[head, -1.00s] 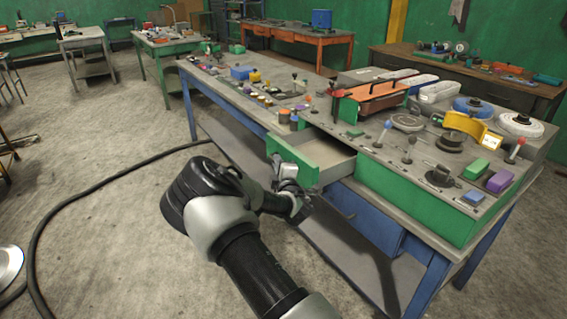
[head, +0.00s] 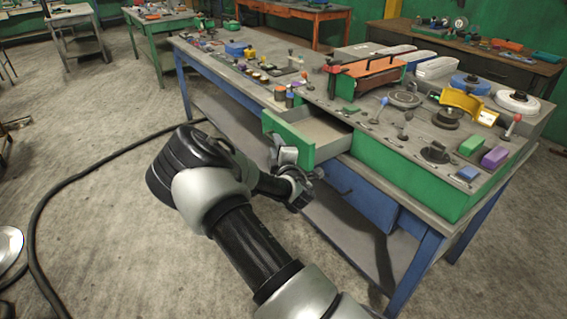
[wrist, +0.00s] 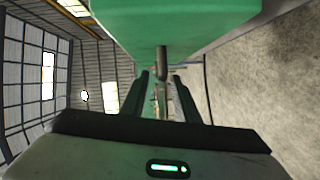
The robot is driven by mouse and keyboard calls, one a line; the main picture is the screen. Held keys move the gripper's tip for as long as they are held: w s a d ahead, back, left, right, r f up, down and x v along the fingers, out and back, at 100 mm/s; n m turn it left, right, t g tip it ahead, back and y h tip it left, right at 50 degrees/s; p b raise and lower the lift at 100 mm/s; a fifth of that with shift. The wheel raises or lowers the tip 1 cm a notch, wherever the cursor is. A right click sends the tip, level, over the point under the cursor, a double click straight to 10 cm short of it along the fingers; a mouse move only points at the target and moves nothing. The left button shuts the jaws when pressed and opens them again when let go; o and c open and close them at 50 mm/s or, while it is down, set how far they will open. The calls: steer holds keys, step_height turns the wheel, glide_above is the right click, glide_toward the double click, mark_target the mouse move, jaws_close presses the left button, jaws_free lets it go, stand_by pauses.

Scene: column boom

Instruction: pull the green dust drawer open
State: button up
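The green dust drawer (head: 292,138) stands pulled out from the workbench. Its pale interior (head: 325,130) shows and looks empty. My gripper (head: 284,157) is at the outer face of the drawer front, and my arm hides part of it in the head view. In the wrist view the green drawer front (wrist: 170,20) fills the top. A small grey handle (wrist: 162,64) sticks out from it toward my gripper (wrist: 163,82). The two dark fingers stand apart with a visible gap on both sides of the handle's end. I cannot tell how deep the handle lies between them.
A blue cabinet (head: 355,200) and lower shelf lie below the drawer. A black hose (head: 75,187) curves over the floor at left. The floor left of the bench is otherwise open.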

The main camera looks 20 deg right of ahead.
steer(key=s+r, duration=0.1)
steer(key=s, duration=1.2)
steer(key=shift+s+a, duration=0.2)
steer(key=shift+a, duration=0.05)
